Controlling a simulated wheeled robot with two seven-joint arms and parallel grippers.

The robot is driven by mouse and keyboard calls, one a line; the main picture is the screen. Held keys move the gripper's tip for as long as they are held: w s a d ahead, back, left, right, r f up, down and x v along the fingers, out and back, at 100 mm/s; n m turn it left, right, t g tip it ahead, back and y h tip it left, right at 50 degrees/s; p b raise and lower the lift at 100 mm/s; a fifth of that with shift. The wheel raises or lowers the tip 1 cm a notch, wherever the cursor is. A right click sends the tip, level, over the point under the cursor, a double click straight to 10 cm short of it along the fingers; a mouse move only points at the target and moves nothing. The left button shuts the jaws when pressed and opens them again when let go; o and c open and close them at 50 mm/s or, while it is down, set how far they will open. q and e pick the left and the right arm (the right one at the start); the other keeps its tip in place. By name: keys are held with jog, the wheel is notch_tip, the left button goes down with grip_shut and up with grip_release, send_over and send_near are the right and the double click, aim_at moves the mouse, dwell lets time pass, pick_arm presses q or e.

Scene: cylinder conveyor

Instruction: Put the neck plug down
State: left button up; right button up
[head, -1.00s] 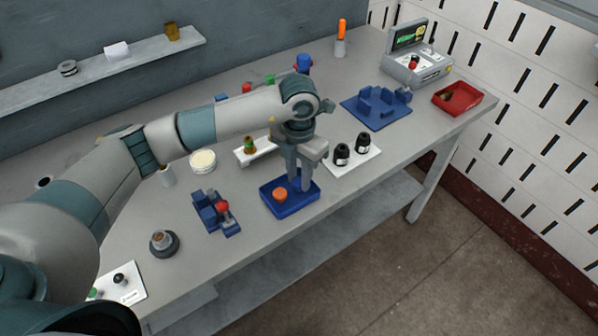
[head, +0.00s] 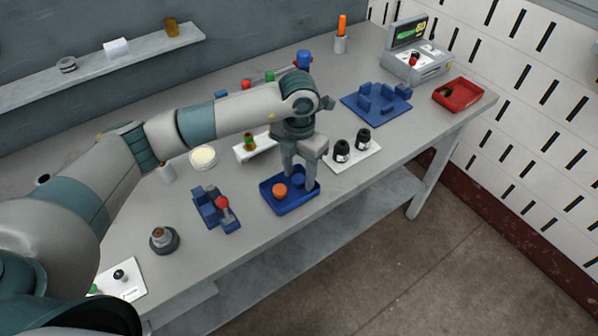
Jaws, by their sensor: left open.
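A small blue plug (head: 298,181), which I take for the neck plug, stands in the blue tray (head: 284,208) near the front edge of the bench. An orange plug (head: 279,190) stands beside it on the left in the same tray. My left gripper (head: 299,178) points down over the tray, its fingers spread open on either side of the blue plug. I cannot tell whether a finger still touches it. My right gripper is not in view.
A white plate with two black bottles (head: 362,140) is close on the gripper's right. A blue fixture with a red knob (head: 221,203) stands to the left. A blue fixture (head: 376,104) and a red bin (head: 458,94) are farther right.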

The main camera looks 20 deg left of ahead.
aim_at(299, 178)
pick_arm(q)
jog(key=shift+r+b, duration=0.3)
jog(key=shift+r, duration=0.1)
notch_tip(299, 178, up, 11)
jog(key=b, duration=0.4)
jog(key=shift+r, duration=0.15)
jog(key=shift+r, duration=0.1)
